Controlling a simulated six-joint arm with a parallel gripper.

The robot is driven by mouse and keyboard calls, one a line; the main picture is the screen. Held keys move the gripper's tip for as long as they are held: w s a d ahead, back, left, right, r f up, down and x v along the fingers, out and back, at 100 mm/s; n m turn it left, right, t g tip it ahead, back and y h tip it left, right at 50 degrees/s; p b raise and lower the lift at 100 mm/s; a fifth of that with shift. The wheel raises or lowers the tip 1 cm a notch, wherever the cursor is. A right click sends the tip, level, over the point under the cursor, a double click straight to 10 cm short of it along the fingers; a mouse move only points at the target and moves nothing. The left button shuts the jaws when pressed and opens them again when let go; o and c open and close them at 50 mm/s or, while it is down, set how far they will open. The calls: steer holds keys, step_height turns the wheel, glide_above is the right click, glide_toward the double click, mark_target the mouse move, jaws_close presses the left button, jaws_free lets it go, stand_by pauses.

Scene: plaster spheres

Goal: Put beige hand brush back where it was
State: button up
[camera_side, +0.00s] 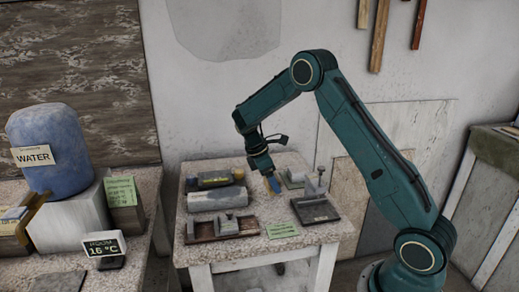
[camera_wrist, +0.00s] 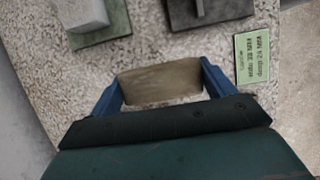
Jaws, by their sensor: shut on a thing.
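The beige hand brush (camera_wrist: 158,84) is between the two blue fingers of my gripper (camera_wrist: 160,86) in the wrist view. The fingers are shut on its two ends. In the side view my gripper (camera_side: 273,184) is low over the right half of the speckled table (camera_side: 245,262), and the brush is too small there to make out clearly. I cannot tell whether the brush touches the table top.
A dark plate with an upright fixture (camera_side: 316,210) stands right of my gripper, with a pale block (camera_side: 294,178) behind it. A green label (camera_side: 282,230) lies at the front edge.

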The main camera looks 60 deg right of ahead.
steer(key=shift+f, duration=2.05)
steer(key=shift+f, duration=0.1)
steer(key=o, duration=0.8)
steer(key=shift+v, duration=6.15)
